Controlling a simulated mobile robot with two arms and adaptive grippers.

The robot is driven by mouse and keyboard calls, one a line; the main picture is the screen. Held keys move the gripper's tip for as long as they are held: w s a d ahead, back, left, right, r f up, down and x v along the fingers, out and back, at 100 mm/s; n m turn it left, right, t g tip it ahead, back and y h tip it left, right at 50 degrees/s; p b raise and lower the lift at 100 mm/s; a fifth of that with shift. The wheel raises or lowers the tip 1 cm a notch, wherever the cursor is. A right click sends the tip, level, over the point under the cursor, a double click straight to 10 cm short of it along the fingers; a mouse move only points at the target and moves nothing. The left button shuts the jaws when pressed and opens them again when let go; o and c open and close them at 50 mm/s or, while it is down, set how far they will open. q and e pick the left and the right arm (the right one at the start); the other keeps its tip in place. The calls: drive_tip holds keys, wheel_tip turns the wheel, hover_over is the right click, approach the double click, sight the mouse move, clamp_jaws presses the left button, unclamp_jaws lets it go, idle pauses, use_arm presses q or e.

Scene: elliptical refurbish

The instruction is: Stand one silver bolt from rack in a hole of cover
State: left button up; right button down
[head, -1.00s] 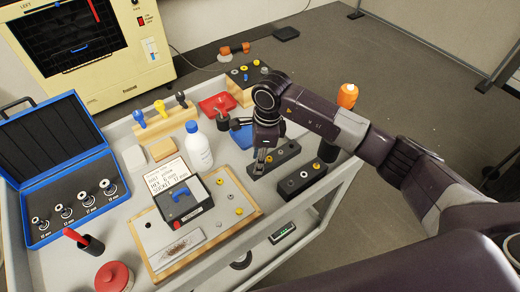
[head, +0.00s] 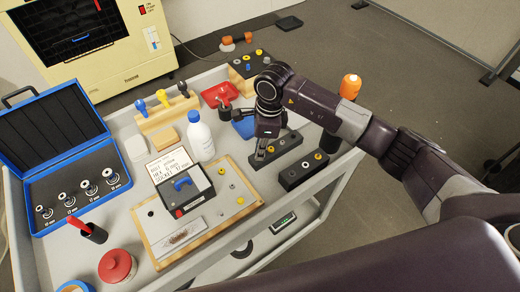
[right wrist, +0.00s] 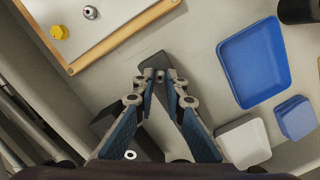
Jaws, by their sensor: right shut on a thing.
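My right gripper (head: 262,152) points down at the left end of the farther black rack (head: 289,146). In the right wrist view its fingertips (right wrist: 160,76) are closed on a small silver bolt at the end of that rack (right wrist: 150,64). The fingers hide most of the bolt, and I cannot tell whether it is clear of its hole. The cover (head: 212,207) is a pale plate on a wooden board, left of the gripper. It carries a silver bolt (head: 232,187) and yellow bolts (head: 240,201). My left gripper is out of view.
A nearer black rack (head: 304,170) holds more bolts. A white bottle (head: 200,138), blue tray (right wrist: 253,62) and red tray (head: 219,95) stand nearby. An orange-topped bottle (head: 350,88) is near the arm.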

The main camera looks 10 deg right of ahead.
drive_tip(key=shift+r+p, duration=0.6)
drive_tip(key=shift+r, duration=0.85)
drive_tip(key=shift+r, duration=0.25)
drive_tip(key=shift+r+p, duration=0.9)
drive_tip(key=shift+r, duration=0.9)
drive_tip(key=shift+r, duration=0.1)
